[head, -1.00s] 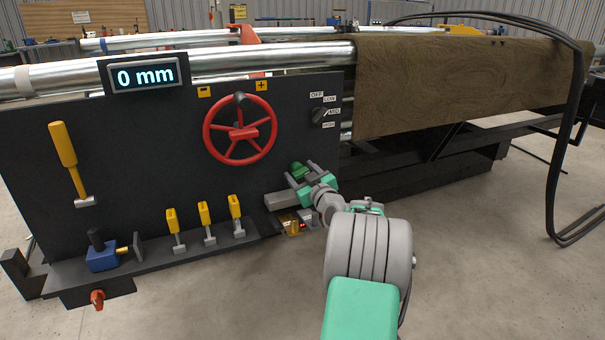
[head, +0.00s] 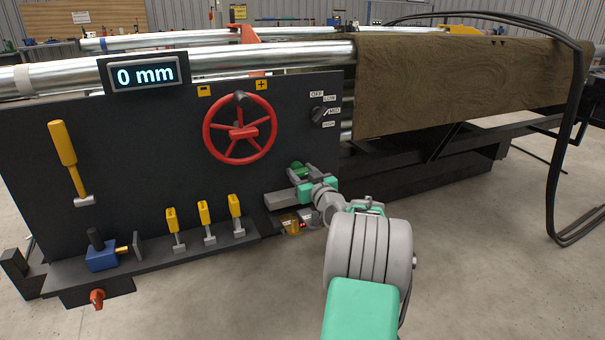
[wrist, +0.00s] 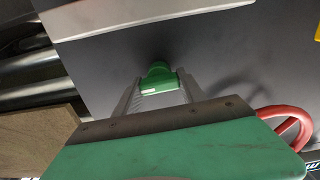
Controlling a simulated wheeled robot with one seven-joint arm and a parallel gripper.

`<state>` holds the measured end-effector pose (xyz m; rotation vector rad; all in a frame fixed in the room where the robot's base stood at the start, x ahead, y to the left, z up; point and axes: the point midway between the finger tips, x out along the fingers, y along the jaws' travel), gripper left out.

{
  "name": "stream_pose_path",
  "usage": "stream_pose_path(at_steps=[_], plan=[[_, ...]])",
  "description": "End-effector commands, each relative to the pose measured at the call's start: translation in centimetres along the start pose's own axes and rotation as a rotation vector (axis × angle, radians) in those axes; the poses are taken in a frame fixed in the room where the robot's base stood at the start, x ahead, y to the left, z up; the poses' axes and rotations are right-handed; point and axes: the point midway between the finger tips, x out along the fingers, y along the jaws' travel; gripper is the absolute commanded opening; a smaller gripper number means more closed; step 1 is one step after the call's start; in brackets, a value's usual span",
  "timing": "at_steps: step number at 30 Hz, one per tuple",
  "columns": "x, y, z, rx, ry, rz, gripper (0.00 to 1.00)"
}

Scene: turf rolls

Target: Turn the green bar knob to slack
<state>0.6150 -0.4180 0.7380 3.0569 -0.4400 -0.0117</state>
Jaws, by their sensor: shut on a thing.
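The green bar knob (head: 297,169) sits on the dark panel, low and to the right of the red handwheel. It also shows in the wrist view (wrist: 157,76), with its bar between the two finger plates. My gripper (head: 304,175) reaches the panel from the front right and is shut on the knob. In the wrist view my gripper (wrist: 158,90) has a finger on each side of the bar. The fingers hide part of the knob in the head view. Any slack marking beside the knob cannot be made out.
The red handwheel (head: 240,130) is up and left of the knob. A small selector knob (head: 319,114) is above right. A grey block (head: 285,199) juts out just below my gripper. Several yellow levers (head: 204,217) stand to the left. The display (head: 146,75) reads 0 mm.

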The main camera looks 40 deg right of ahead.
Motion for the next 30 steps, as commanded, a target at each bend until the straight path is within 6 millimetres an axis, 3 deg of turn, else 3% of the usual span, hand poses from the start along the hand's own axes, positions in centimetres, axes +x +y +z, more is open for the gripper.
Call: stream_pose_path(at_steps=[11,12,19,26,30], plan=[[0.0,0.1,-0.1,0.071,0.001,0.002,0.07],[0.0,0.1,-0.1,0.07,0.001,0.002,0.51],[0.0,0.0,0.0,0.069,0.0,0.0,0.69],[0.0,0.0,0.0,0.069,0.0,0.0,0.69],[-1.5,0.1,-0.2,0.069,-0.001,0.001,0.69]])
